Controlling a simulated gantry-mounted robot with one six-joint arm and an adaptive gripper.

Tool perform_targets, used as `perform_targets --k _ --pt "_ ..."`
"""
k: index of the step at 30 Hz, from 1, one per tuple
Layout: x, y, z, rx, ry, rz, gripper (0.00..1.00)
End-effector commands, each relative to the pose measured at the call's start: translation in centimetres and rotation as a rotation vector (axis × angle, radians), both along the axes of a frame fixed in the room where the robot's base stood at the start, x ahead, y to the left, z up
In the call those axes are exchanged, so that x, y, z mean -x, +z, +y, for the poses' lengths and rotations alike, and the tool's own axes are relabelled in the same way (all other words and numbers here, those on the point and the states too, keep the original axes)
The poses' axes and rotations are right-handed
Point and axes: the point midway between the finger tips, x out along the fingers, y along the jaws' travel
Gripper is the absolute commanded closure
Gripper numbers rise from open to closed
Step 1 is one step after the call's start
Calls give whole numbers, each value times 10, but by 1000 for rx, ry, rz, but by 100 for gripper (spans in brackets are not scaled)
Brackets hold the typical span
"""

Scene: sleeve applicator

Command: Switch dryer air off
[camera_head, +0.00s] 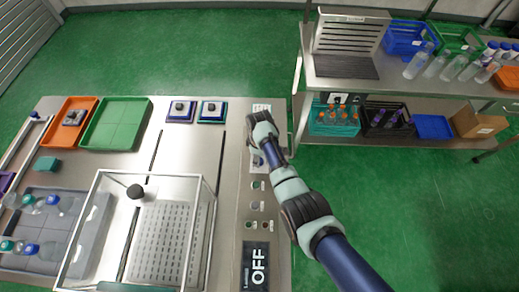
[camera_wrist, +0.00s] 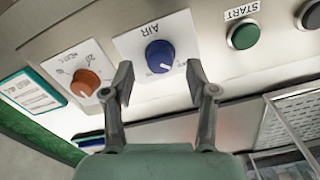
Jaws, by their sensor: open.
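The blue AIR knob (camera_wrist: 159,56) sits on a white plate on the steel control panel (camera_wrist: 205,40) in the wrist view. A pale mark shows on the knob's face, but its exact setting is hard to read. My gripper (camera_wrist: 160,76) is open, with one finger on each side just short of the knob. Both fingers appear clear of it. In the head view my arm (camera_head: 287,185) reaches over the panel strip at the machine's right edge, and my fingers are hidden. A dark display (camera_head: 256,266) there reads OFF in large white letters.
An orange knob (camera_wrist: 86,82) is left of the AIR knob, and a green START button (camera_wrist: 243,35) is right of it. A clear-walled enclosure (camera_head: 170,225) stands left of the panel. A shelf with bottles (camera_head: 437,68) is at the upper right.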

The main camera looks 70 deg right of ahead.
Motion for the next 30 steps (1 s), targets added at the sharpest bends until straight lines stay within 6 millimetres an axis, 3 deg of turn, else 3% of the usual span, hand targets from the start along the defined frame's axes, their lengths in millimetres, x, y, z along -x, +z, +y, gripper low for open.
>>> perform_targets --k 6,12,30 --pt "-1 57 -1 3 0 -3 43" --pt "0 89 0 1 0 -1 43" --pt "0 94 0 0 0 0 43"
